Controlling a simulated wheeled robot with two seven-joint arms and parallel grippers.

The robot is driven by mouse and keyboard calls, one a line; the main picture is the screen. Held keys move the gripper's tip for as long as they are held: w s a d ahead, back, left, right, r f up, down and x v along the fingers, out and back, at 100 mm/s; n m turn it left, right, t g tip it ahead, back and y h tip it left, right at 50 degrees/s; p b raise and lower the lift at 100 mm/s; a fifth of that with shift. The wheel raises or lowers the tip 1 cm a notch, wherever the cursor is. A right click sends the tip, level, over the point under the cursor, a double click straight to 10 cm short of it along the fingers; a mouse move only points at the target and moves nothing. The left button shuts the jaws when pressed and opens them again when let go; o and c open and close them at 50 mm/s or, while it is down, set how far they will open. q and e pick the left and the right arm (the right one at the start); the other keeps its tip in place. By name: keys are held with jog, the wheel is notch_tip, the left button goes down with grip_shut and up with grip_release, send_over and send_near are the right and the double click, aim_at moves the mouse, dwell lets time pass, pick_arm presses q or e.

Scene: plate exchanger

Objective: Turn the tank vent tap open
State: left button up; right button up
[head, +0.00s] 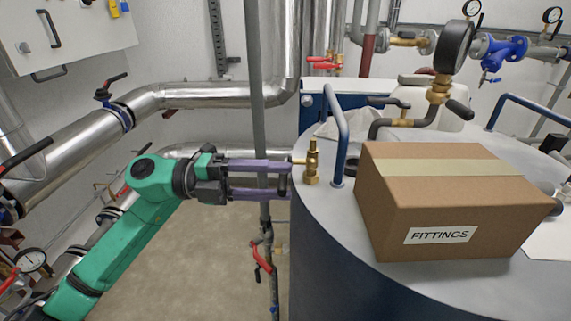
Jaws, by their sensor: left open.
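A small brass tap (312,166) stands upright on the left rim of the tank's grey top (331,218). A short brass piece sticks out of it to the left. My left gripper (284,180) reaches in from the left with two purple fingers, spread apart one above the other. The fingertips are beside the tap, just left of it. A short dark upright piece (283,184) shows at the fingertips; I cannot tell if it is the tap's handle or whether the fingers touch it. My right gripper is out of view.
A cardboard box labelled FITTINGS (440,200) sits on the tank top to the right. A blue rail (338,140) rises just right of the tap. A vertical grey pipe (255,100) passes by the fingers. A black-levered brass valve (402,112) and a gauge (453,47) stand behind.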

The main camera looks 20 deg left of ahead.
pick_arm(q)
jog(key=shift+d+r, duration=0.1)
jog(key=shift+d, duration=0.7)
grip_shut()
dwell(0.8)
